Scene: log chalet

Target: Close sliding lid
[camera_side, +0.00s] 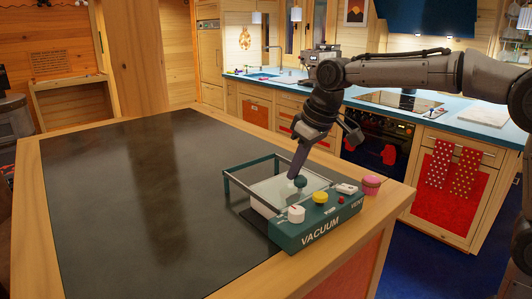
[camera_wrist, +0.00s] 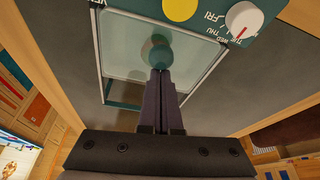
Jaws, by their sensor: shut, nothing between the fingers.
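A teal vacuum box (camera_side: 315,229) marked VACUUM and VENT sits at the near right corner of the table. A clear sliding lid (camera_side: 270,193) with pale edges lies in its raised teal frame (camera_side: 247,165), and the lid also shows in the wrist view (camera_wrist: 125,47). A round teal knob (camera_side: 301,181) stands on the lid; in the wrist view the knob (camera_wrist: 158,50) is just beyond my fingertips. My gripper (camera_side: 293,176) points down beside the knob, shut and empty. Its fingertips (camera_wrist: 161,72) look very close to the knob; contact is unclear.
The dark tabletop (camera_side: 130,190) to the left is clear.

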